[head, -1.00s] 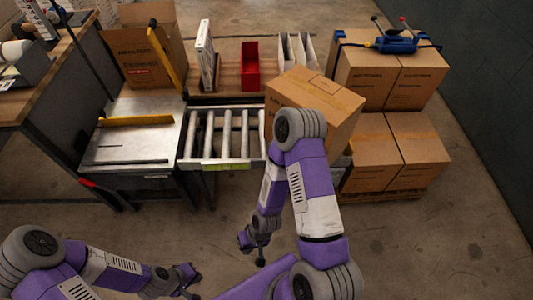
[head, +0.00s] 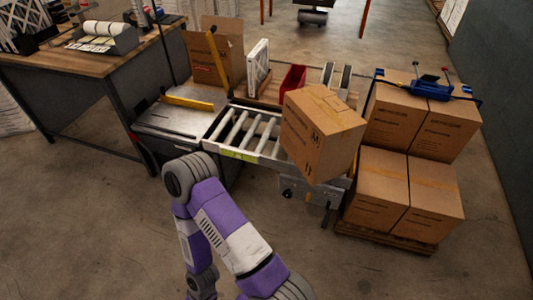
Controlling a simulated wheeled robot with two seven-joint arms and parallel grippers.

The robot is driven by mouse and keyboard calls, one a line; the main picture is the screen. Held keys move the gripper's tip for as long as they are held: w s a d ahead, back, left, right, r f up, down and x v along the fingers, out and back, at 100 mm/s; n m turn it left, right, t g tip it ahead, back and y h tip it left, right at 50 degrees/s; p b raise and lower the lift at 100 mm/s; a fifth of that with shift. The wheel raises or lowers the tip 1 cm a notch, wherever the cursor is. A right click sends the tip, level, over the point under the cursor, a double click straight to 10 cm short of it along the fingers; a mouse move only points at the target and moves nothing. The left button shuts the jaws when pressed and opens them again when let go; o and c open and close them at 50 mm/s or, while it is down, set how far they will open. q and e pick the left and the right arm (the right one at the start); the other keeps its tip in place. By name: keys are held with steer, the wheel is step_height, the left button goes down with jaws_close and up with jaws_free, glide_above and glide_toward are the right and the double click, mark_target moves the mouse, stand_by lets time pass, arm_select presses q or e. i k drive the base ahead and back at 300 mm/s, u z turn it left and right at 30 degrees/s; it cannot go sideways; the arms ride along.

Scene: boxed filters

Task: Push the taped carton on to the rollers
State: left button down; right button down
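The brown taped carton (head: 321,128) sits at the right end of the conveyor, turned at an angle to it. Its left side is close to the rollers (head: 243,131); its underside is hidden, so I cannot tell whether it overlaps them. Below the carton is a grey metal machine (head: 306,192). My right arm rises from the bottom of the head view and bends back down at the elbow, left of and nearer than the carton. Its gripper is out of the picture, and so is my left gripper. No part of my visible arm touches the carton.
A metal table with a yellow bar (head: 190,103) adjoins the rollers on the left. An open carton (head: 205,55) and a red bin (head: 292,79) stand behind. Stacked cartons (head: 381,190) on a pallet (head: 385,237), with a blue tool on top, stand right. The near floor is clear.

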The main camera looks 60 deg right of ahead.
mark_target(322, 135)
steer(key=z, duration=0.4)
steer(key=i, duration=1.4)
steer(key=z, duration=1.6)
steer(key=i, duration=1)
steer(key=z, duration=0.8)
